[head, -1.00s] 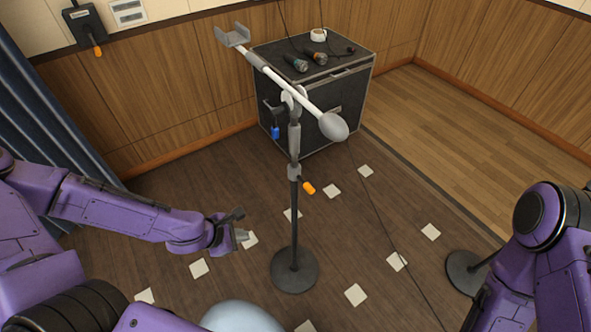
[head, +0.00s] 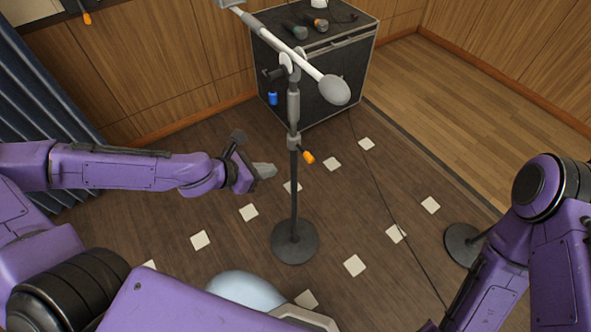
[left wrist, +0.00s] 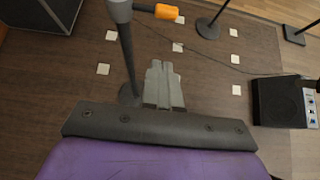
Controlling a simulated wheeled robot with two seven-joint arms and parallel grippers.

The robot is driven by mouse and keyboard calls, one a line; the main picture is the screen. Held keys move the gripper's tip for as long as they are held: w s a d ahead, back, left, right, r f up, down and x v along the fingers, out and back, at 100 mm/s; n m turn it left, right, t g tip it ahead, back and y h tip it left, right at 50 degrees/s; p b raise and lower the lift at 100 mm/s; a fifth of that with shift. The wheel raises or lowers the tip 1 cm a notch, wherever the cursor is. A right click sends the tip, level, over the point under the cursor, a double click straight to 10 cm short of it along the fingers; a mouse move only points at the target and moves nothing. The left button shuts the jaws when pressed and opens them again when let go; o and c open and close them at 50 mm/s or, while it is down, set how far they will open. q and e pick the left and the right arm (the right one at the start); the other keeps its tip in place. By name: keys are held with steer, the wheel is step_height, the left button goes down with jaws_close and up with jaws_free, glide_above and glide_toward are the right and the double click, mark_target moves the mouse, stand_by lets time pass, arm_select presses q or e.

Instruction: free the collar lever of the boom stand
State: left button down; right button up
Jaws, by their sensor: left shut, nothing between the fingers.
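The boom stand (head: 294,195) stands upright on a round dark base. Its collar carries an orange-tipped lever (head: 308,157) sticking out to the right and slightly down. A blue-tipped lever (head: 272,98) hangs at the boom joint higher up. My left gripper (head: 268,170) is shut and empty, left of the pole and a little below collar height, apart from the lever. In the left wrist view the closed fingers (left wrist: 163,72) point toward the orange lever (left wrist: 166,12), which lies beyond them at the top edge. My right gripper is not in view.
A black flight case (head: 325,75) with microphones on top stands behind the stand. Another round stand base (head: 463,244) is at the right, beside my right arm. A cable runs over the floor. A black speaker-like box (left wrist: 280,102) shows in the left wrist view.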

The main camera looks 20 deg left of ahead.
mark_target(305, 153)
arm_select(q)
steer(key=w+d+f+b, duration=0.1)
steer(key=w+d+f, duration=0.1)
steer(key=w+d, duration=0.3)
steer(key=shift+w+d+f+b, duration=0.35)
steer(key=shift+w, duration=0.6)
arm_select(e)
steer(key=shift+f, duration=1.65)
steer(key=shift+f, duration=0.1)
